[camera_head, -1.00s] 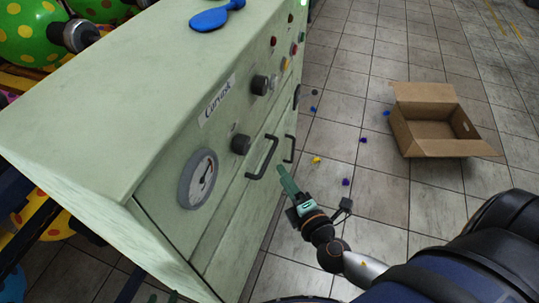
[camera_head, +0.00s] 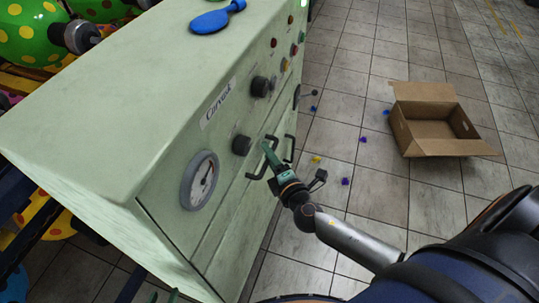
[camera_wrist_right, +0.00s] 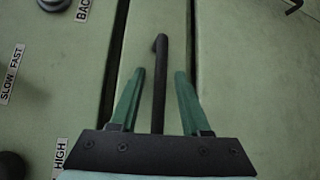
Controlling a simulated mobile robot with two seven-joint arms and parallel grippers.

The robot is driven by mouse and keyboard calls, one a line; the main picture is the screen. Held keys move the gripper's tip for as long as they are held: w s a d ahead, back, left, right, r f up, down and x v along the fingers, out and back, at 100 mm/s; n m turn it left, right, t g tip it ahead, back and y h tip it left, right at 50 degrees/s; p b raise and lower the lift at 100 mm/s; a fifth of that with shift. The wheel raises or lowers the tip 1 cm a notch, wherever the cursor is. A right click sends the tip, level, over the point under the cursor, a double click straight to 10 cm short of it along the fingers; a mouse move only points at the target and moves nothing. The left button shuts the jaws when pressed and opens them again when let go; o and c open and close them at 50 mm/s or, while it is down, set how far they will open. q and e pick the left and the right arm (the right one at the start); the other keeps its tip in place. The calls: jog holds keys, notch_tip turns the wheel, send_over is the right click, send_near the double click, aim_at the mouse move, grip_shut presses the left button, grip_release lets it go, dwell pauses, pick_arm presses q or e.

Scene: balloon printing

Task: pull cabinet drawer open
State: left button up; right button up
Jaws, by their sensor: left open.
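The pale green cabinet (camera_head: 95,105) stands on the left in the head view. Two black bar handles are on its front; the nearer drawer handle (camera_head: 253,174) is at my right gripper (camera_head: 268,153). In the right wrist view that handle (camera_wrist_right: 160,75) runs between the two green fingers of my right gripper (camera_wrist_right: 160,80), with gaps on both sides. The right gripper is open around the handle. The drawer front looks flush with the cabinet. Only the fingertips of my left gripper (camera_head: 163,297) show at the bottom edge, open and apart from the cabinet.
The cabinet's front has a round gauge (camera_head: 199,180), knobs and buttons. Floor in front of the cabinet is mostly clear.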

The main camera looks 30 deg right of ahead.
grip_shut()
dwell(1.2)
